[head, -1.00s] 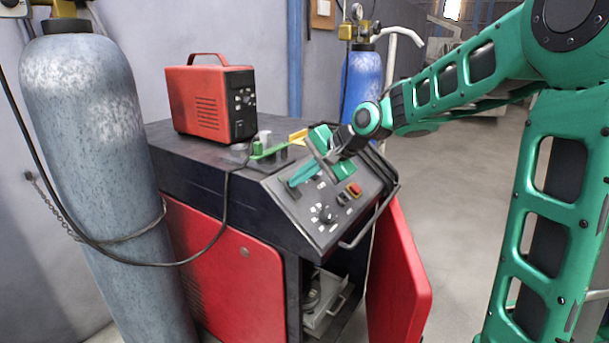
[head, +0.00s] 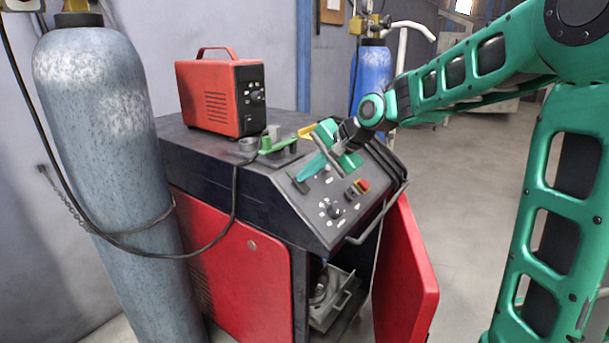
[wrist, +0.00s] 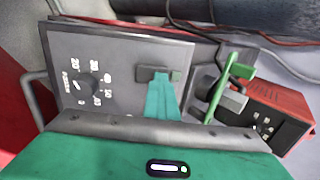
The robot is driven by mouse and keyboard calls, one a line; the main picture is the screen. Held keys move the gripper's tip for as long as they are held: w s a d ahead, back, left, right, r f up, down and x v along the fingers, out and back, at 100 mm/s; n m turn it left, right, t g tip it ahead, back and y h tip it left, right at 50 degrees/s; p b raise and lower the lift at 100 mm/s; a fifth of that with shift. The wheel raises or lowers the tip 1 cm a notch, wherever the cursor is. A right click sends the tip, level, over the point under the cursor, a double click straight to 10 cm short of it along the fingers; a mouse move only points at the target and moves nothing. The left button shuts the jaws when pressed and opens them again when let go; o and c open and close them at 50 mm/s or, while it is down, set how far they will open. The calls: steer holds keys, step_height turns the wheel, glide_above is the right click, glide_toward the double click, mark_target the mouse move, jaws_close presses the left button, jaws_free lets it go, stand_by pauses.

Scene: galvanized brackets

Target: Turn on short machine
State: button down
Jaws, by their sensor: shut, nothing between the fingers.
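The short machine is a dark cabinet (head: 225,185) with red lower panels and a sloping grey control panel on its right side. The panel bears a black dial (head: 331,209), a red button (head: 362,185) and a small dark switch block (head: 297,184) near its upper left edge. In the wrist view the switch block (wrist: 148,74) has a green part at its right end. My gripper (head: 302,174) is shut and empty. Its teal fingertips (wrist: 160,82) overlap the switch block's lower edge in the wrist view; I cannot tell whether they touch it.
A red portable unit (head: 220,98) stands on the cabinet top, with a green-handled clamp (head: 278,146) beside it. A grey gas cylinder (head: 105,170) stands at left, with a cable across it. A red door (head: 408,265) hangs open below. Floor at right is clear.

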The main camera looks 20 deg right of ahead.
steer(key=shift+s+d+f, duration=0.3)
steer(key=shift+s+f, duration=0.2)
steer(key=shift+f, duration=0.1)
steer(key=v, duration=1)
steer(key=shift+d+r, duration=0.15)
steer(key=shift+r, duration=0.25)
steer(key=v, duration=0.3)
steer(key=shift+w+r, duration=0.15)
steer(key=shift+r, duration=0.25)
